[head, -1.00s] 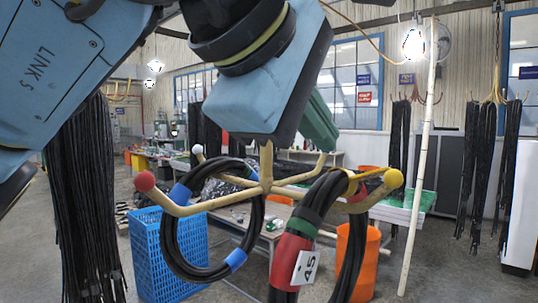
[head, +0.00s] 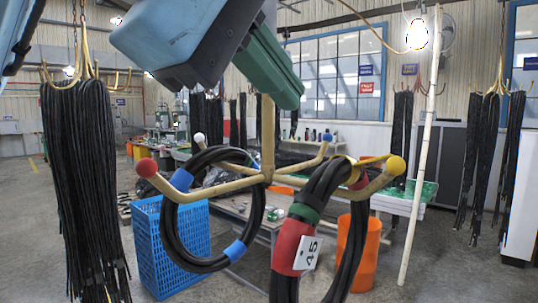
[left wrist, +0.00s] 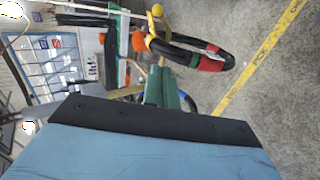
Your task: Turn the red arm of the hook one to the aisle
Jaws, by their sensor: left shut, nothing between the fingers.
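The hook has a tan stem (head: 267,135) and several arms with coloured ball tips. The red-tipped arm (head: 205,188) ends in a red ball (head: 147,167) and points left and towards me. A black hose coil with blue bands (head: 170,235) hangs on it. The yellow-tipped arm (head: 380,183) points right and carries black hoses with a red band and a "45" tag (head: 287,248). White and blue balls show behind. My left gripper (head: 285,85) is shut and empty, its green fingers just in front of or beside the upper stem; contact cannot be told. My right gripper is out of view.
A blue crate (head: 172,250) and an orange bin (head: 352,255) stand below the hook. A white pole (head: 422,150) rises at right. Other hose bundles (head: 80,180) hang at left and right. The left wrist view shows a yellow floor line with lettering (left wrist: 262,55).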

